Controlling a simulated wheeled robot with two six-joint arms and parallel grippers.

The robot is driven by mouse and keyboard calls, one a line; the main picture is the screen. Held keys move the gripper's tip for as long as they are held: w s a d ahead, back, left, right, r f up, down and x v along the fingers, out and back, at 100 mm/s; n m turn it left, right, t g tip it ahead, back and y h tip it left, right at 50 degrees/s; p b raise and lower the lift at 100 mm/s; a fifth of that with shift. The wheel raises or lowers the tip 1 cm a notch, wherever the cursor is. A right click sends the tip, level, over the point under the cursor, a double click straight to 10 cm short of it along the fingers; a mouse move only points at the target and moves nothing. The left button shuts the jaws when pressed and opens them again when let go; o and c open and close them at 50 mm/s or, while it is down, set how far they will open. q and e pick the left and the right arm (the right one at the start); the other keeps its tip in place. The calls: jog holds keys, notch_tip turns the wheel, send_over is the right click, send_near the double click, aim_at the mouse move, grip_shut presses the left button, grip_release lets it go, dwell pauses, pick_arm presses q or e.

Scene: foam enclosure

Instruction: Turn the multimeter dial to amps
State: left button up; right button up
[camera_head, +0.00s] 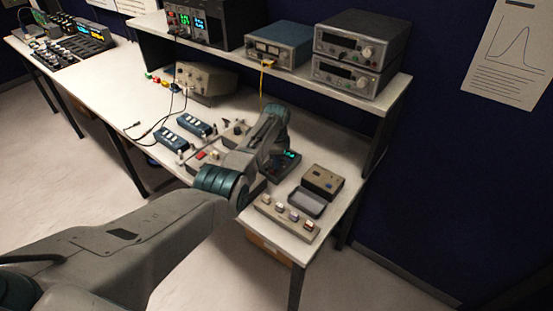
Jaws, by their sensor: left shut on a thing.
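A small dark device with a lit green display (291,155), which looks like the multimeter, sits on the bench right of my left wrist. My left arm reaches in from the lower left and over the bench. My left gripper (274,158) is down at this device and shut on what appears to be its dial. The gripper and wrist hide the dial, so its setting cannot be read. My right gripper is not in view.
An open dark box (323,181) and a panel with several knobs (287,216) stand close by at the bench's right end. Blue switch strips (196,124) and a beige box (206,79) lie left and behind. A shelf (290,78) with instruments overhangs the back.

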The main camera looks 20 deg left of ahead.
pick_arm(q)
jog(key=shift+r, duration=0.1)
jog(key=o, duration=1)
notch_tip(320, 180, up, 11)
jog(key=shift+s+f+b, duration=0.1)
jog(key=shift+s+b, duration=0.05)
jog(key=shift+b, duration=1.05)
